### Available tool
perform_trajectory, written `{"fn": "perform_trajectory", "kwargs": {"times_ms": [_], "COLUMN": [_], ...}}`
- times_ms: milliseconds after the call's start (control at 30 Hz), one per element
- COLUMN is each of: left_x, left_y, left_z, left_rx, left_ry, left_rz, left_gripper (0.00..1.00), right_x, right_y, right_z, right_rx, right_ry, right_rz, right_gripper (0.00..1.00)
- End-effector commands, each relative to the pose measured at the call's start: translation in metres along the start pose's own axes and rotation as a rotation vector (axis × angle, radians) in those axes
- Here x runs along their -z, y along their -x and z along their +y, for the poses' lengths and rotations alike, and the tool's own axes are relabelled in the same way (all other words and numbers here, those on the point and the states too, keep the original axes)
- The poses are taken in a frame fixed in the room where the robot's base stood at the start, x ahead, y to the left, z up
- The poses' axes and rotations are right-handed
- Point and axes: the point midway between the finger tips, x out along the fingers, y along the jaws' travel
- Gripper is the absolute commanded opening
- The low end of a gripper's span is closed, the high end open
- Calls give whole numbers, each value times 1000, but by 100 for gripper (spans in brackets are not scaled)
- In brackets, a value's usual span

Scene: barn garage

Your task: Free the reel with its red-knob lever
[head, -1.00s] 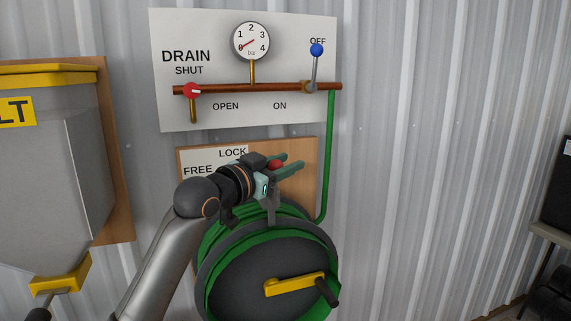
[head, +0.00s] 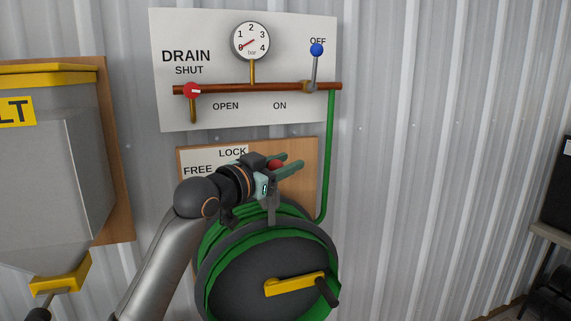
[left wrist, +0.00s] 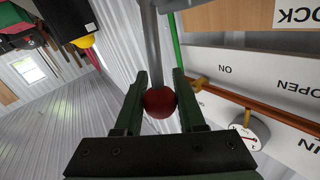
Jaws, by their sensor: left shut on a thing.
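The lever's red knob (head: 275,164) sits between the fingers of my left gripper (head: 283,166), in front of the wooden board. In the left wrist view the red knob (left wrist: 159,102) lies between both fingers (left wrist: 160,98), with its grey lever rod (left wrist: 152,45) running away from it. My left gripper is shut on the knob. The hose reel (head: 262,262), with green hose, stands below the gripper. Above it, a label (head: 212,163) reads LOCK and FREE; the gripper and wrist cover part of the board beside it. My right gripper is not in view.
A drain panel (head: 190,30) above carries a gauge (head: 251,41), a red valve knob (head: 191,90) and a blue lever (head: 316,50) at OFF. A yellow crank (head: 294,285) sticks out from the reel. A grey hopper (head: 55,180) hangs at the left.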

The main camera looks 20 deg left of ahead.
Motion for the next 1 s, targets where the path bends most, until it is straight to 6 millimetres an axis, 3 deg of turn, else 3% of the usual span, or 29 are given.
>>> {"fn": "perform_trajectory", "kwargs": {"times_ms": [367, 1000], "left_x": [-5, -19], "left_y": [11, 52], "left_z": [-6, -32], "left_rx": [23, 117], "left_ry": [85, 415], "left_rz": [120, 598], "left_gripper": [0, 0], "right_x": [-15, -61], "right_y": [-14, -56], "right_z": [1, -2], "right_rx": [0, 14], "right_ry": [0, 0], "right_rz": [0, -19], "right_gripper": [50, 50]}}
